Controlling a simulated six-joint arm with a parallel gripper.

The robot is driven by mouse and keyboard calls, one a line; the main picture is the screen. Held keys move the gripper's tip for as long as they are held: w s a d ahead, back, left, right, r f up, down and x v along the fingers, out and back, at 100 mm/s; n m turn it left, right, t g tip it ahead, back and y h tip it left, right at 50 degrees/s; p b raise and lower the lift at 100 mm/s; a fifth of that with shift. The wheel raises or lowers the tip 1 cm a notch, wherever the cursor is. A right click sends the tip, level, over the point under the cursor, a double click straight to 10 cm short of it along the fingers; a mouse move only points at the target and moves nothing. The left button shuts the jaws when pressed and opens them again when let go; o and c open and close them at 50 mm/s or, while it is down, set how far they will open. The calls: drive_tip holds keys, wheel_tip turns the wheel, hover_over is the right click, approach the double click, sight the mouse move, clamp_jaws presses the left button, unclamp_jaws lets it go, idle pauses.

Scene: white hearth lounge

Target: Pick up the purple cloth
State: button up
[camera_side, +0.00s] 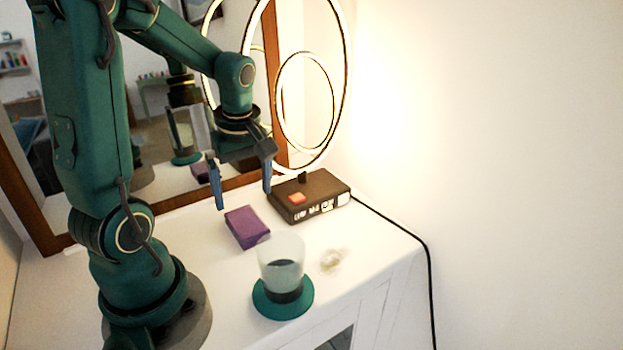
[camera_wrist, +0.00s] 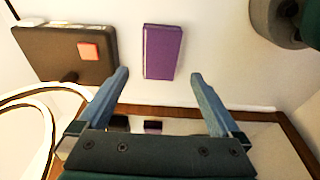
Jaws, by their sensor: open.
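The purple cloth (camera_side: 246,227) is a small folded block lying flat on the white cabinet top. In the wrist view the cloth (camera_wrist: 162,52) sits just beyond the fingertips, roughly centred between them. My gripper (camera_side: 243,198) is open and empty, with its blue fingers pointing down above and behind the cloth in the side view. In the wrist view my gripper (camera_wrist: 160,76) has both fingers spread wide, apart from the cloth.
A dark box with a red square (camera_side: 310,196) stands close to the right finger in the side view. Ring lights and a wood-framed mirror (camera_side: 50,236) stand behind.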

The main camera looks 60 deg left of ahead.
sight(247, 220)
drive_tip(key=shift+a+f, duration=0.2)
drive_tip(key=shift+f, duration=1.65)
drive_tip(key=shift+a+f, duration=0.2)
drive_tip(key=shift+f, duration=1.65)
drive_tip(key=c, duration=1.2)
drive_tip(key=shift+c, duration=0.2)
drive_tip(key=shift+r, duration=0.1)
wheel_tip(247, 220, up, 10)
